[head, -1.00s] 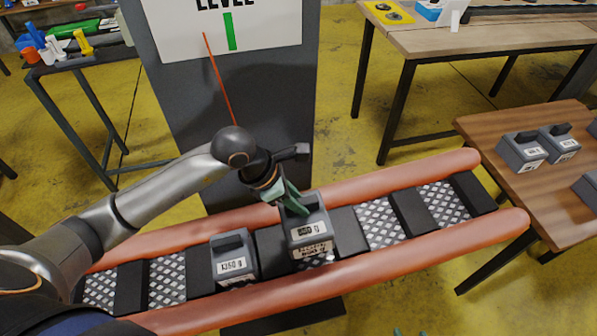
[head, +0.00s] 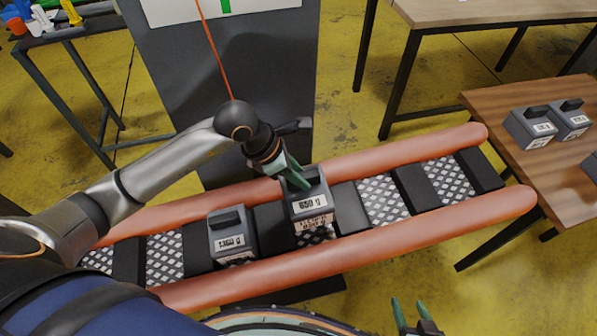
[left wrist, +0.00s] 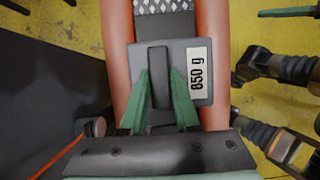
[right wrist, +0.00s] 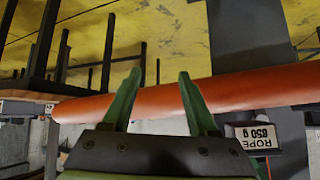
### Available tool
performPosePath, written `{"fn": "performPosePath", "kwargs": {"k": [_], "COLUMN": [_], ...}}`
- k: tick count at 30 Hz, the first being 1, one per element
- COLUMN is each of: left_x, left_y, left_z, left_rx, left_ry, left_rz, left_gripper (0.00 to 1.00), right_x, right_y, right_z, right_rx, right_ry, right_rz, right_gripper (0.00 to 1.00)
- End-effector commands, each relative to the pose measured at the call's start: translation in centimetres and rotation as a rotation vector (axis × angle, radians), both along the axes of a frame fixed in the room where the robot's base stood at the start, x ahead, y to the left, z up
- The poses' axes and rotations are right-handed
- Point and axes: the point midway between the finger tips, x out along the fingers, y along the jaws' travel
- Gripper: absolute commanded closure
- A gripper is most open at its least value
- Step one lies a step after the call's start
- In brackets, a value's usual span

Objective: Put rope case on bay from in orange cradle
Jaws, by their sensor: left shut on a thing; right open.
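The rope case (head: 313,212) is a grey box with a dark handle and a white "850 g" label. It is over a middle bay of the orange cradle (head: 450,219), part of whose chequered plate (head: 318,238) shows in front of it. I cannot tell whether it rests on the plate. My left gripper (head: 300,182) is shut on its handle; the left wrist view shows the green fingers on both sides of the handle (left wrist: 158,78). My right gripper (head: 411,310) is open and empty in front of the cradle. The case's "ROPE 850 g" label shows in the right wrist view (right wrist: 256,137).
A similar grey case labelled 1350 g (head: 232,236) stands left of the rope case in the cradle. Bays to the right, such as this plate (head: 383,200), are empty. A dark panel stands behind. A wooden table (head: 490,100) with more cases is at right.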

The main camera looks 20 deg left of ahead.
Motion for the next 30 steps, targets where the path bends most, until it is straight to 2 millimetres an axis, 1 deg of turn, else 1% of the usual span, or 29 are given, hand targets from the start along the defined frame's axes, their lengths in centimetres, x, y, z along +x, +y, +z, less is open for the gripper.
{"fn": "performPosePath", "kwargs": {"k": [1,20,30], "left_x": [0.1,0.4,0.5], "left_y": [-0.1,-0.5,-0.6], "left_z": [-0.3,-4.2,-6.3], "left_rx": [-0.005,-0.005,-0.005], "left_ry": [-0.006,-0.006,-0.007], "left_rz": [0.000,0.000,0.001], "left_gripper": [1.00,1.00,1.00], "right_x": [0.0,-0.1,0.8], "right_y": [0.0,0.2,1.7], "right_z": [-0.4,-3.3,-3.9], "right_rx": [0.000,0.002,0.020], "right_ry": [0.000,0.010,0.001], "right_rz": [0.000,0.005,0.028], "right_gripper": [0.41,0.41,0.41]}}
